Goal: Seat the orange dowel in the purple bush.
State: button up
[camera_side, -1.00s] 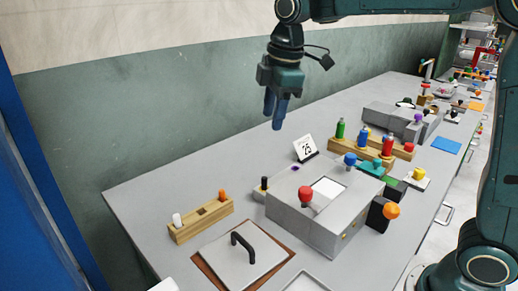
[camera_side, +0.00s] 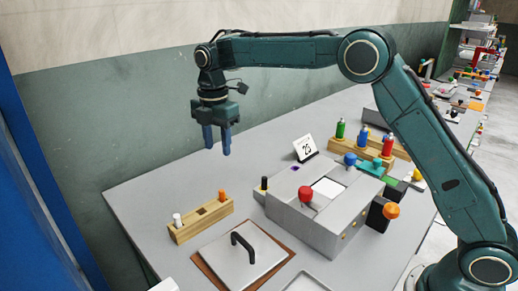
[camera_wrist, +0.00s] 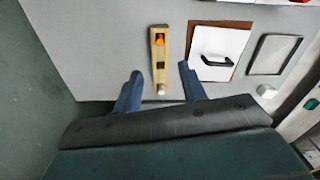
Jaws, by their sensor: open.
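The orange dowel (camera_side: 222,196) stands upright at the right end of a wooden rack (camera_side: 198,222) in the side view. It also shows in the wrist view (camera_wrist: 160,40), beyond my fingertips. A purple ring, seemingly the purple bush (camera_side: 295,168), lies in the top of the grey press box at its back left; I cannot make it out in the wrist view. My gripper (camera_side: 218,148) is open and empty, pointing down, well above the table and the rack. In the wrist view its fingers (camera_wrist: 160,70) straddle the rack's line of sight without touching it.
A white dowel (camera_side: 177,219) stands at the rack's left end, with an empty square hole between. A black peg (camera_side: 264,184) and red knob (camera_side: 305,194) rise by the grey box (camera_side: 322,222). A handled plate (camera_side: 243,255) lies in front. The back left table is clear.

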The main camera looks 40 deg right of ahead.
send_over(221, 191)
jog(key=shift+d+f, duration=0.15)
jog(key=shift+f, duration=4.15)
jog(key=shift+f, duration=0.1)
jog(key=shift+f, duration=2.5)
jog(key=shift+c, duration=0.3)
grip_shut()
